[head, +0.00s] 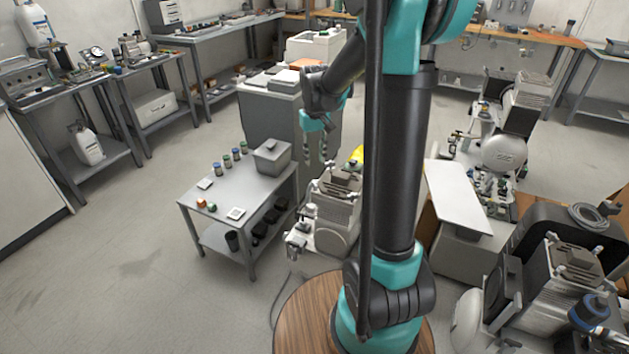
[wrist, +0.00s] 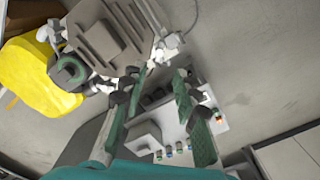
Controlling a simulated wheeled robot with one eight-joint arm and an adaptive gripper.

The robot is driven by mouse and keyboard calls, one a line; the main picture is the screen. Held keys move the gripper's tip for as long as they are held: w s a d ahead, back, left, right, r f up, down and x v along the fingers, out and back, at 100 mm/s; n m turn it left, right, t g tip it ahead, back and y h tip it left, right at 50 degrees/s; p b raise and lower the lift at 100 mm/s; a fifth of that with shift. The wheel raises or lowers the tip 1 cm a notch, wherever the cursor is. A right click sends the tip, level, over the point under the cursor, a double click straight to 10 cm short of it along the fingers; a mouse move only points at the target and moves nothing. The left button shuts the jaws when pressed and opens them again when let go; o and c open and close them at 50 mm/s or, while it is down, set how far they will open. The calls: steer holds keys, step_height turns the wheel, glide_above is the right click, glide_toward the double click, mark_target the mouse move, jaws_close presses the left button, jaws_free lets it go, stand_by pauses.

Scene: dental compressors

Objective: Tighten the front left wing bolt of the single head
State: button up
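The single-head compressor (head: 336,212) stands left of my arm in the head view, with a grey finned head on top. The same head (wrist: 102,38) fills the upper left of the wrist view. Small pale wing-bolt-like fittings sit at its corners; one (wrist: 173,41) is right of the head, and another pale fitting (wrist: 103,86) is below it. I cannot tell which is the front left one. My gripper (head: 316,158) hangs above the head, fingers down. In the wrist view my gripper (wrist: 160,78) is open, with an empty gap between the fingers.
A yellow object (wrist: 40,65) is beside the head. Another compressor (head: 560,290) is at lower right. Floor at left is clear.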

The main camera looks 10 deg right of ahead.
mark_target(315, 183)
step_height(315, 183, down, 10)
steer(key=shift+f, duration=0.1)
steer(key=shift+c, duration=0.3)
jaws_close()
